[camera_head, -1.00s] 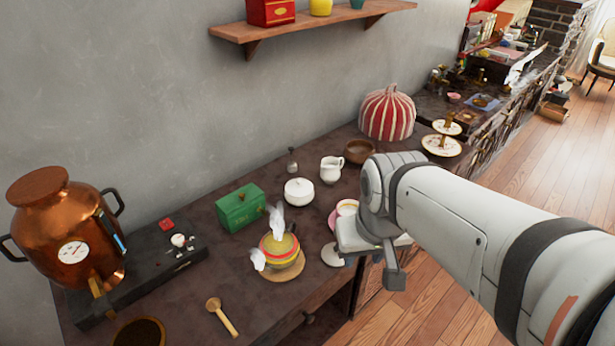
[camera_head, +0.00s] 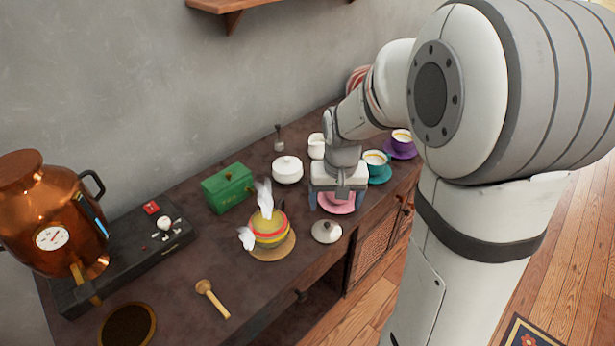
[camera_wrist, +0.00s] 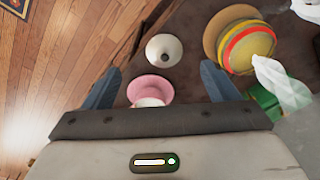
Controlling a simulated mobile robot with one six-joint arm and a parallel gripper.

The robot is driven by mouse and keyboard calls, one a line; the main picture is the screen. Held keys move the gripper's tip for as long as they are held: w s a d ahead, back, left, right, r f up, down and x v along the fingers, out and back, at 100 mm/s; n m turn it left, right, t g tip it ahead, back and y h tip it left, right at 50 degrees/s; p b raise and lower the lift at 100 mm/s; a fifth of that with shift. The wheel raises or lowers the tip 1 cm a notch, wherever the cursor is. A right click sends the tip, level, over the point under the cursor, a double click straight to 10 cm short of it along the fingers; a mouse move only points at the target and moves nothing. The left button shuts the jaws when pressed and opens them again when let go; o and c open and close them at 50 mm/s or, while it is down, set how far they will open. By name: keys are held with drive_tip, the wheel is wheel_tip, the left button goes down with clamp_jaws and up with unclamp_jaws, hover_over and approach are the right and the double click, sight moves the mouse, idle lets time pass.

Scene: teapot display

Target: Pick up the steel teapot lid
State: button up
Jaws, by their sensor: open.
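The steel teapot lid (camera_head: 327,231) lies on the dark counter near its front edge, right of the teapot. It is a shallow silver dome with a small knob. In the wrist view the lid (camera_wrist: 164,50) shows beyond my fingertips, roughly midway between them. The teapot (camera_head: 268,229) is banded yellow, red and green, gives off steam and stands on a round wooden board (camera_head: 286,248). My gripper (camera_head: 338,203) is open and empty over a pink saucer (camera_head: 345,209), behind and slightly right of the lid. In the wrist view its blue fingers (camera_wrist: 162,85) are spread apart.
Cups on teal (camera_head: 380,179) and purple (camera_head: 402,155) saucers stand to the right. A white sugar bowl (camera_head: 287,170), green box (camera_head: 227,188) and copper urn (camera_head: 48,215) stand behind and left. A wooden spoon (camera_head: 212,298) lies in front.

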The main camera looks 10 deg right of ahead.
hover_over(327, 225)
drive_tip(key=shift+m+g, duration=0.4)
wheel_tip(327, 225, down, 9)
drive_tip(key=shift+r+b, duration=0.15)
drive_tip(key=shift+b, duration=0.25)
wheel_tip(327, 225, down, 8)
drive_tip(key=shift+f, duration=0.25)
drive_tip(key=shift+c, duration=0.4)
drive_tip(key=c, duration=0.6)
